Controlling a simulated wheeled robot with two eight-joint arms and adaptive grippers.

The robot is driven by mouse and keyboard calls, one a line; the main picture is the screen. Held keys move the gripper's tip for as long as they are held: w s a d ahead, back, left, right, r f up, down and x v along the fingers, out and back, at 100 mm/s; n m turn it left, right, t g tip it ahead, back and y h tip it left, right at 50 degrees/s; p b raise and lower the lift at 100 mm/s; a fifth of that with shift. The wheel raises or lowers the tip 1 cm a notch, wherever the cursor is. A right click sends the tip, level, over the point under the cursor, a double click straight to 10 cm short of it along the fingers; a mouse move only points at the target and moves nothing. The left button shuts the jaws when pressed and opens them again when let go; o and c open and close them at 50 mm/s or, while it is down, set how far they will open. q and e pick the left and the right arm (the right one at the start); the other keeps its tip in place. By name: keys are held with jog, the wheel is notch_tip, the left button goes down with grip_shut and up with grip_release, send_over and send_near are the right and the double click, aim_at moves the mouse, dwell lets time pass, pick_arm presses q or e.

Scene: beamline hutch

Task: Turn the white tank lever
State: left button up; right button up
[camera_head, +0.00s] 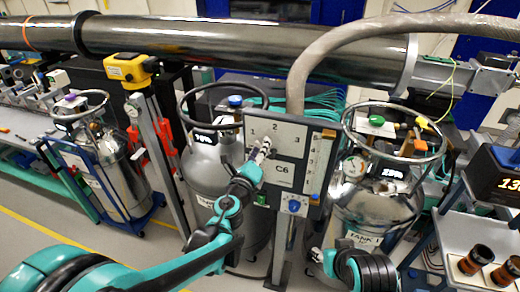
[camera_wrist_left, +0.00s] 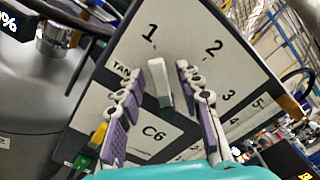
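The grey selector panel (camera_head: 285,137) stands upright in the middle of the head view, marked 1, 2, 3 and C6. In the left wrist view its face (camera_wrist_left: 190,123) fills the middle. The white tank lever (camera_wrist_left: 160,85) sticks out of it, below and between the numbers 1 and 2. My left gripper (camera_head: 262,147) is at the panel. In the left wrist view its purple-padded fingers (camera_wrist_left: 160,80) are open on both sides of the lever, with small gaps visible. In the head view the fingers largely hide the lever. My right arm is at the bottom; its fingers are unclear.
Silver tanks with ring handles stand left (camera_head: 203,165) and right (camera_head: 375,208) of the panel. A thick grey hose (camera_head: 315,55) rises behind it. A black pipe (camera_head: 240,45) crosses the back. A shelf (camera_head: 455,240) with copper-coloured parts is at right.

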pick_arm(q)
jog(key=shift+w+d, duration=0.1)
jog(key=shift+w, duration=0.2)
jog(key=shift+c, duration=0.3)
grip_shut()
jog(key=shift+s, duration=0.1)
